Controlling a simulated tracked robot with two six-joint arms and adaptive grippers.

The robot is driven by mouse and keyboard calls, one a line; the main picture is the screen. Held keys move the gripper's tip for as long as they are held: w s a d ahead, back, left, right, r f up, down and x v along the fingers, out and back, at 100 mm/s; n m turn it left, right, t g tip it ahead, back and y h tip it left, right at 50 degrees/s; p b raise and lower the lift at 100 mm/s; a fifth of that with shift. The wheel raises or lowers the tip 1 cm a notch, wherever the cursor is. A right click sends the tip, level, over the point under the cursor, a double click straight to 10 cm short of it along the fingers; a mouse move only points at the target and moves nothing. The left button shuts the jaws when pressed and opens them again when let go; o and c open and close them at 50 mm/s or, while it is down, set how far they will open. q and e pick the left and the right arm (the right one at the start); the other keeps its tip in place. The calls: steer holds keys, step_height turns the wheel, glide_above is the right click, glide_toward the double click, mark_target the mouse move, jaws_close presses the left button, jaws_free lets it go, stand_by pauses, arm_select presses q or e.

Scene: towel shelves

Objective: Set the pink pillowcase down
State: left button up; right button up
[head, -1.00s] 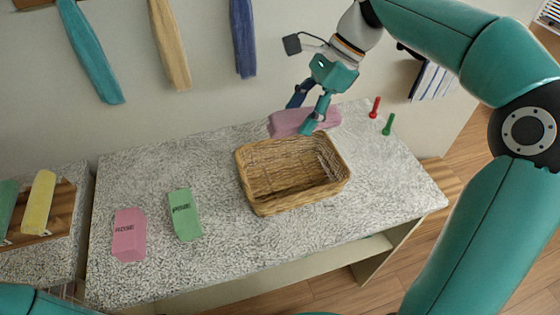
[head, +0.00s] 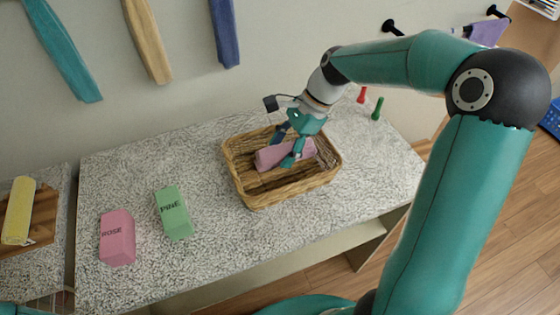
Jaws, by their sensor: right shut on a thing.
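The pink pillowcase (head: 270,157) is a rolled pink cloth. It lies within the wicker basket (head: 262,197) in the head view, though I cannot tell whether it touches the basket floor. My right gripper (head: 288,155) reaches down into the basket from above and is shut on the pillowcase. Its fingers cover part of the cloth. The basket stands on the speckled table, right of the middle. My left gripper is not in view.
A pink block marked ROSE (head: 117,240) and a green block marked PINE (head: 173,213) stand on the table's left half. A red peg (head: 361,95) and a green peg (head: 377,109) stand behind the basket's right side. A yellow roll (head: 18,211) lies on a wooden board at left.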

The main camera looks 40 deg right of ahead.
mark_target(307, 141)
step_height(307, 141, down, 4)
steer(key=shift+f, duration=0.2)
steer(key=o, duration=1.2)
steer(key=v, duration=1.2)
steer(key=shift+r, duration=0.1)
steer(key=shift+s, duration=0.1)
